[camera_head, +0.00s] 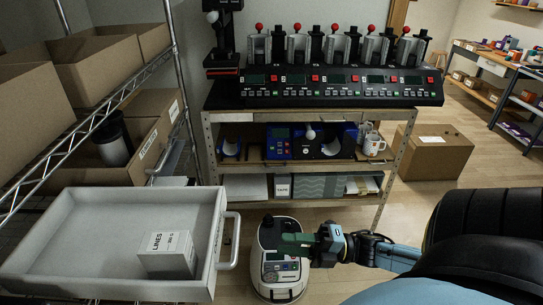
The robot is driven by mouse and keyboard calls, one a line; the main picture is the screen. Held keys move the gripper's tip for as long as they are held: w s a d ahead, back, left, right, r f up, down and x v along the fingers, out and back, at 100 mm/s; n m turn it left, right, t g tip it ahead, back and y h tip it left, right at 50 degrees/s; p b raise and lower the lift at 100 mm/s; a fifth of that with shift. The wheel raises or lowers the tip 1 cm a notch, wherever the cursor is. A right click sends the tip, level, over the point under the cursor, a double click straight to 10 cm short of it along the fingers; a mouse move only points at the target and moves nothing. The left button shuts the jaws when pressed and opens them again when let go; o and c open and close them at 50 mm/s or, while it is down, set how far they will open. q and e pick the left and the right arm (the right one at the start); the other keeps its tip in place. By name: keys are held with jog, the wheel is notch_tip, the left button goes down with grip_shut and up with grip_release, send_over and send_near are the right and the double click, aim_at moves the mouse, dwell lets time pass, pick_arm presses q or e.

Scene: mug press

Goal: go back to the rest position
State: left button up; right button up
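My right gripper (287,245) reaches in from the right on its blue and black arm. It is low, in front of the shelf unit and right of the grey tray, with dark green finger parts pointing left. No object shows clearly in it, and I cannot tell how far apart its fingers are. My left gripper is not in view. The mug press (340,88), a long black machine with several red-knobbed stations, stands on the unit's top. A white patterned mug (373,145) stands on the shelf below, at the right, away from my gripper.
The grey tray (228,225) at the left holds a white box (168,253) marked LINES. A wire rack (82,128) with cardboard boxes stands behind it. A closed carton (434,151) sits on the floor right of the shelf unit.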

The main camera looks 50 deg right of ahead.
jog(key=shift+s+d, duration=0.25)
dwell(0.4)
jog(key=s+d+f+m+g+h+b, duration=0.15)
jog(key=f+m+h, duration=0.55)
jog(key=f, duration=0.8)
jog(key=s+d+f+m+h+b, duration=0.1)
jog(key=d+f+m+h+b, duration=0.4)
jog(key=f, duration=1)
jog(key=s+a+f+m+g+h, duration=0.1)
jog(key=s+a+f+m+g, duration=0.5)
jog(key=s+f, duration=0.5)
jog(key=s+a+f+m+g+h+b, duration=0.1)
jog(key=s+a+f+m+g, duration=0.4)
jog(key=s+a+f, duration=0.5)
jog(key=shift+s+a+f+m+g, duration=0.3)
jog(key=shift+s+f+m+g, duration=0.05)
jog(key=shift+s+f+m, duration=0.45)
jog(key=shift+w, duration=0.2)
